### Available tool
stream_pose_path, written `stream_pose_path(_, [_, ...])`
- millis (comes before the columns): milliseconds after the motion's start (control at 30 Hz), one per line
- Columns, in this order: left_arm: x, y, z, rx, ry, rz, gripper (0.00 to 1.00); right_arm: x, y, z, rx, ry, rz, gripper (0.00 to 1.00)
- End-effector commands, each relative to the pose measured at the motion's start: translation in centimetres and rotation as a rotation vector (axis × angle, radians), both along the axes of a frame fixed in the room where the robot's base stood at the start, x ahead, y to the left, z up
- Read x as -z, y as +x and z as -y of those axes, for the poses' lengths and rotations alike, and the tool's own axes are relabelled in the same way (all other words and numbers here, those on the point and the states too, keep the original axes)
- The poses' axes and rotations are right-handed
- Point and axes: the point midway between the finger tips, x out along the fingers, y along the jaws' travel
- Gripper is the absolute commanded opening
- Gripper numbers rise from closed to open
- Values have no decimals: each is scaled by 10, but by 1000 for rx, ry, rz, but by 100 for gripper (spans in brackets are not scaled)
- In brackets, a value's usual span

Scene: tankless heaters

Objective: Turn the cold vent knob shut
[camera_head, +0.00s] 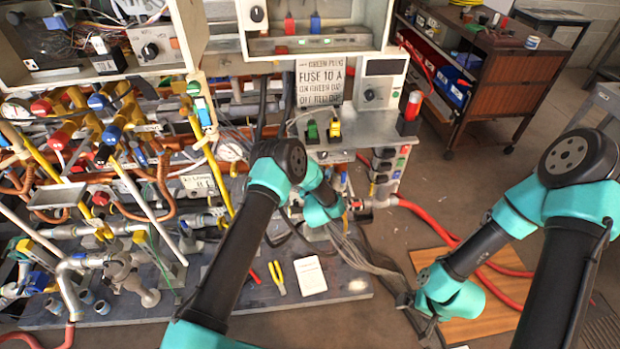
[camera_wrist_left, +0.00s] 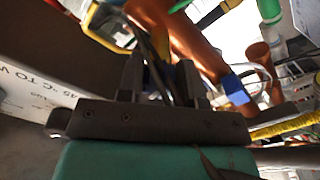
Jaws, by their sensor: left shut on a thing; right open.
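My left arm reaches in to the front right of the heater rig. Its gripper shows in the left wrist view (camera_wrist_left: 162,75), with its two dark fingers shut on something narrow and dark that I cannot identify. In the head view my own wrist mostly hides this gripper. I cannot tell which knob is the cold vent knob. Blue-handled valves (camera_head: 112,134) and red-handled ones (camera_head: 62,137) stand on the left side of the rig. A blue part (camera_wrist_left: 235,90) is right of the fingers in the left wrist view. My right gripper (camera_head: 424,306) is open, low above the floor.
Copper pipes (camera_wrist_left: 185,35) crowd the left wrist view. Grey cables (camera_head: 365,258) hang beside the bench. Yellow-handled pliers (camera_head: 277,277) and a white card (camera_head: 310,276) lie on the base. A red hose (camera_head: 425,218) and a wooden board (camera_head: 475,325) lie on the floor at right.

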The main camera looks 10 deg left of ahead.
Motion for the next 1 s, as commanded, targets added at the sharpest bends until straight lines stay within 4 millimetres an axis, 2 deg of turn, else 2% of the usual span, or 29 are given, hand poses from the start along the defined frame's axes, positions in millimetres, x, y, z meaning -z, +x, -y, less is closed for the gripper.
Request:
stream_pose_path(267, [0, 0, 0, 0, 80, -29, 10, 0, 0, 0, 0, 0, 0, 97])
stream_pose_path(667, [0, 0, 0, 0, 87, -32, 10, 0, 0, 0, 0, 0, 0, 97])
stream_pose_path(700, [0, 0, 0, 0, 87, -32, 35, 0, 0, 0, 0, 0, 0, 97])
stream_pose_path(933, [0, 0, 0, 0, 87, -32, 57, 0, 0, 0, 0, 0, 0, 97])
stream_pose_path(1000, [0, 0, 0, 0, 87, -32, 59, 0, 0, 0, 0, 0, 0, 97])
